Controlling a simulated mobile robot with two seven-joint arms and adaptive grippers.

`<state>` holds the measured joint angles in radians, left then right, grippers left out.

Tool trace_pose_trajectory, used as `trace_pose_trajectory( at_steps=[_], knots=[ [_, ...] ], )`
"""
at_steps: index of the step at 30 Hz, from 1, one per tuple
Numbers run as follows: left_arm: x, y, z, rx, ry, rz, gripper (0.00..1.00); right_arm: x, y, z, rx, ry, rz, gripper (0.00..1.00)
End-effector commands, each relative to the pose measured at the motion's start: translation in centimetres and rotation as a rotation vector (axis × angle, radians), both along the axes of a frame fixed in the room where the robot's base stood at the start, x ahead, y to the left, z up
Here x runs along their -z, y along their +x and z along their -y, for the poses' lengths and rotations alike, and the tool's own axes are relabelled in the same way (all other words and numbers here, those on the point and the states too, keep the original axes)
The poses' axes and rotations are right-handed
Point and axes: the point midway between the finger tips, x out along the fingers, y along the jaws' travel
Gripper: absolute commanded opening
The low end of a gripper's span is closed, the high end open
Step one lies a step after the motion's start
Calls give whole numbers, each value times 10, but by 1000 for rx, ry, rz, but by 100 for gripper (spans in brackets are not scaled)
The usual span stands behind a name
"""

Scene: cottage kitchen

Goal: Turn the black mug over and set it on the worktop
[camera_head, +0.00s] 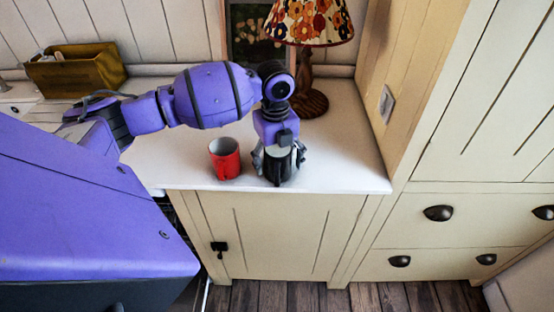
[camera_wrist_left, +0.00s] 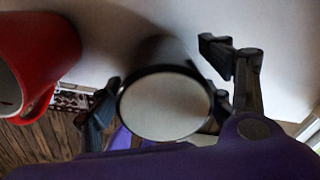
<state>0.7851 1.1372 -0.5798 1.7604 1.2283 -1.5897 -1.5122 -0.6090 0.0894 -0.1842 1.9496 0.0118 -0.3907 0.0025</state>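The black mug (camera_head: 283,174) stands on the white worktop (camera_head: 340,165) near its front edge, below my left gripper (camera_head: 278,159). In the left wrist view the mug (camera_wrist_left: 165,105) shows as a pale round face with a black rim. I cannot tell whether that face is its base or its inside. My left gripper (camera_wrist_left: 165,85) points down with its fingers spread on either side of the mug. The finger at right stands clear of the mug's side. My right gripper is not in view.
A red mug (camera_head: 225,160) stands close to the left of the black mug. It also shows at the left wrist view's edge (camera_wrist_left: 35,60). A lamp (camera_head: 308,70) stands behind, and a wooden box (camera_head: 75,72) is at the back left. The worktop to the right is clear up to the cabinet wall.

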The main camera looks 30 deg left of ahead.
Motion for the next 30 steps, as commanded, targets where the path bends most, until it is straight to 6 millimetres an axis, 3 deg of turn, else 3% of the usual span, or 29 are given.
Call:
trace_pose_trajectory(
  at_steps=[11, 14, 24, 30],
  knots=[
    [-5, 0, 0, 0, 0, 1, 76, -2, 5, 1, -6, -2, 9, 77],
    [-17, 1, 0, 0, -1, 3, 76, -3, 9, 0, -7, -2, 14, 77],
    [-89, -1, -1, 0, 0, 4, 76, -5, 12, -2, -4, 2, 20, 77],
    [-116, -2, -2, -1, 0, 0, 76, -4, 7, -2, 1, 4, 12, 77]
  ],
)
